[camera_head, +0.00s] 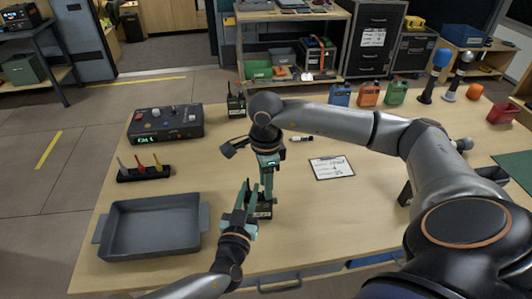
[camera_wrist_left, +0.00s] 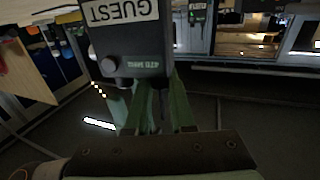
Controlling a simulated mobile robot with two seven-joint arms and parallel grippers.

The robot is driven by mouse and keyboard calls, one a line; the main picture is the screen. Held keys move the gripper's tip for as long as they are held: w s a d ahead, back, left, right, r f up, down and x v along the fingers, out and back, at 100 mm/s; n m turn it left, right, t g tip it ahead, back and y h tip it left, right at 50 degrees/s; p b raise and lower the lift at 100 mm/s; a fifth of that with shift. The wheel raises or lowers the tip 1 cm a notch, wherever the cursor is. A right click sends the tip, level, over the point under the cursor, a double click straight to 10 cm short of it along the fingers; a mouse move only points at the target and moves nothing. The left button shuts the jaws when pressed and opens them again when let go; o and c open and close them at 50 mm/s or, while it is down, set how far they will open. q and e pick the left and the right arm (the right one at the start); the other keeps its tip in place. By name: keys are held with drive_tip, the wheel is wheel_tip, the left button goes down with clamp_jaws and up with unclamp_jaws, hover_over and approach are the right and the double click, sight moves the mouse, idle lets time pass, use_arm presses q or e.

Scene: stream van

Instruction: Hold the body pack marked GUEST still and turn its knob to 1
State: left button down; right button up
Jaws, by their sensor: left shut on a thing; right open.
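The body pack marked GUEST (camera_head: 263,211) is a small dark box near the front middle of the table. In the left wrist view the pack (camera_wrist_left: 140,42) fills the upper left, with its white GUEST label (camera_wrist_left: 120,12) and a small round knob (camera_wrist_left: 108,66) below it. The knob's setting is not readable. My left gripper (camera_head: 248,205) is shut on the pack; its green fingers (camera_wrist_left: 155,108) show in the wrist view. My right gripper (camera_head: 267,184) points down just above the pack, open. Whether it touches the knob cannot be told.
An empty grey tray (camera_head: 114,238) sits at front left. Behind it are a rack (camera_head: 145,175) of coloured-handled items and a dark console (camera_head: 165,124). A radio-like device (camera_head: 236,103) stands behind my right gripper. A printed card (camera_head: 331,168) lies to the right. Coloured containers (camera_head: 369,94) line the back.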

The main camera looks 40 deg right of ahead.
drive_tip(key=shift+f, duration=0.75)
drive_tip(key=m, duration=0.4)
drive_tip(key=shift+m, duration=0.4)
clamp_jaws()
